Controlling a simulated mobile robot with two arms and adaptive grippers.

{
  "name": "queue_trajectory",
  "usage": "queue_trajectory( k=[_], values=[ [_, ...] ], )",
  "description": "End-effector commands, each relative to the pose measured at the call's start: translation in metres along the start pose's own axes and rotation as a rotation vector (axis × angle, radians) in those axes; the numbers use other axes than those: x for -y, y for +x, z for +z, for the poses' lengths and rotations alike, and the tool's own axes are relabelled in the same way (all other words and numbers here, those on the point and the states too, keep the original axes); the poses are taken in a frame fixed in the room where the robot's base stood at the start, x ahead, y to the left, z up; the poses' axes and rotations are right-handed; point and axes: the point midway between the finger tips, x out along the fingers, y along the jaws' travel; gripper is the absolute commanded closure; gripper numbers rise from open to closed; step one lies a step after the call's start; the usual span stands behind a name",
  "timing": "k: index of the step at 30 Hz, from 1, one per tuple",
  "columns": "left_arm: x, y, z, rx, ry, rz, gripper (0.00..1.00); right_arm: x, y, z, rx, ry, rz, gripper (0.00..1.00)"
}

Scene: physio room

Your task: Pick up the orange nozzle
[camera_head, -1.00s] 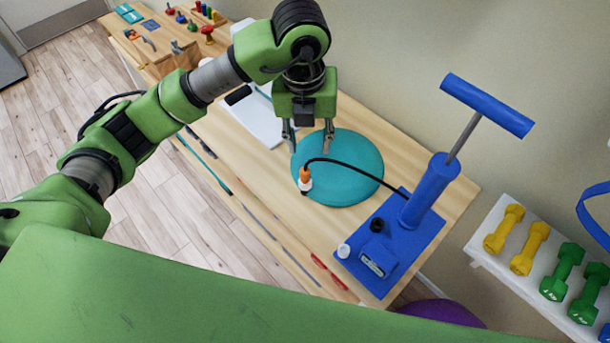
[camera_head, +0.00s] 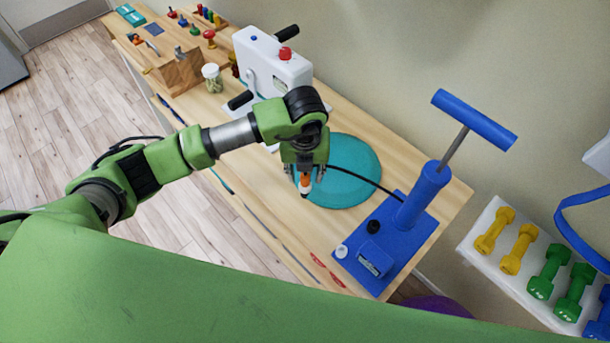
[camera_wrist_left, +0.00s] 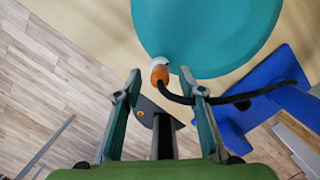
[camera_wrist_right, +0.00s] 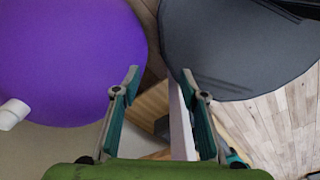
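The orange nozzle (camera_head: 306,183) has a white tip and a black hose. It lies at the near left edge of the round teal cushion (camera_head: 350,180) on the wooden table. My left gripper (camera_head: 306,178) is over it in the head view. In the left wrist view the nozzle (camera_wrist_left: 160,75) shows just beyond and between the open fingertips (camera_wrist_left: 161,82), with its hose running off to the right past the right finger. I see no contact. My right gripper (camera_wrist_right: 160,80) is open and empty, and shows only in the right wrist view.
A blue hand pump (camera_head: 385,248) stands at the table's right end, joined to the hose. A white device (camera_head: 270,68) and wooden box (camera_head: 180,72) are farther back. Dumbbells lie on a white rack (camera_head: 472,247). A purple ball (camera_wrist_right: 70,60) is near my right gripper.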

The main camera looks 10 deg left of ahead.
Motion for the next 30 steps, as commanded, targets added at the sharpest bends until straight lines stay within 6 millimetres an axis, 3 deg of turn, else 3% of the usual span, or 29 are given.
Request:
queue_trajectory(
  k=[4, 11, 15, 30],
  values=[
    [-0.0004, 0.0124, 0.0003, 0.0, -0.001, 0.0, 0.63, -0.0002, -0.005, -0.0003, 0.0, 0.0, 0.0, 0.61],
    [-0.0003, 0.0145, 0.0005, 0.001, 0.0, 0.0, 0.63, -0.0003, -0.004, -0.0001, 0.0, 0.001, 0.0, 0.61],
    [-0.0002, 0.0142, 0.0006, 0.001, 0.0, 0.0, 0.99, -0.0004, -0.004, 0.0, 0.0, 0.0, 0.0, 0.61],
    [0.0006, 0.0069, 0.0026, 0.004, -0.001, -0.003, 1.0, -0.0014, -0.0017, 0.0005, 0.001, 0.0, 0.002, 0.61]
  ],
)
